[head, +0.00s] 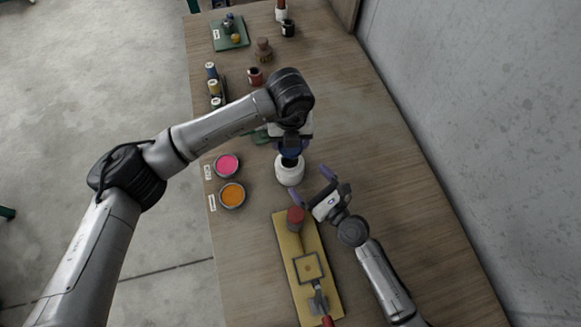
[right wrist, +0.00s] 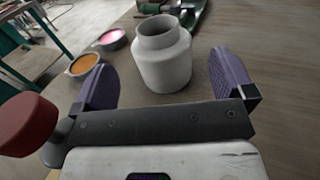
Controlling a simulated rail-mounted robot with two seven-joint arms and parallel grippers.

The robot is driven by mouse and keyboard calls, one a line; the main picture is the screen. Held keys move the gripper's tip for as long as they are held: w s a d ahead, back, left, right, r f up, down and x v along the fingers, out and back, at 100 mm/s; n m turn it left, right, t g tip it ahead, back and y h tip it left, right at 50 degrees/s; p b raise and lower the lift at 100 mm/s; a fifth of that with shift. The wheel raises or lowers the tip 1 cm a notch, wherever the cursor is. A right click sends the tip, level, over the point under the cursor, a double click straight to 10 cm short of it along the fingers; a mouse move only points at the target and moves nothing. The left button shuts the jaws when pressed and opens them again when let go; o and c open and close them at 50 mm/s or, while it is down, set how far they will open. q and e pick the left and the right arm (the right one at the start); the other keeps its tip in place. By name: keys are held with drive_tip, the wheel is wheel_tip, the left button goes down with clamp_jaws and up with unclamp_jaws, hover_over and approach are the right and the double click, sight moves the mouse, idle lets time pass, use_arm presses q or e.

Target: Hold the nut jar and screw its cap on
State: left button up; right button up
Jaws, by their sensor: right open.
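The white nut jar (head: 289,174) stands upright on the wooden table. In the right wrist view the jar (right wrist: 164,65) shows a round open mouth with no cap on it. My right gripper (head: 313,187) is open and empty, low over the table. Its two purple fingers point toward the jar, which is just beyond them and apart from them. My left gripper (head: 291,147) points down above the jar's mouth. Its fingertips are partly hidden by its own wrist, so its opening and any cap in it cannot be made out.
Pots of pink (head: 228,164) and orange (head: 231,195) paint stand left of the jar. A yellow board (head: 290,243) with a red cylinder (head: 295,216) lies in front. Small bottles (head: 213,86) and a green tray (head: 230,34) are farther back. The table's right side is clear beside the wall.

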sight(298, 174)
use_arm(q)
drive_tip(key=shift+a, duration=0.1)
use_arm(e)
drive_tip(key=shift+a+f, duration=0.15)
drive_tip(key=shift+f, duration=0.65)
drive_tip(key=shift+w+a+f, duration=0.15)
drive_tip(key=shift+f, duration=0.05)
drive_tip(key=shift+x, duration=3.5)
drive_tip(key=c, duration=1.1)
use_arm(q)
drive_tip(key=shift+f, duration=2.55)
use_arm(e)
drive_tip(key=shift+c, duration=0.2)
use_arm(q)
drive_tip(key=shift+f, duration=0.1)
drive_tip(key=shift+f, duration=0.8)
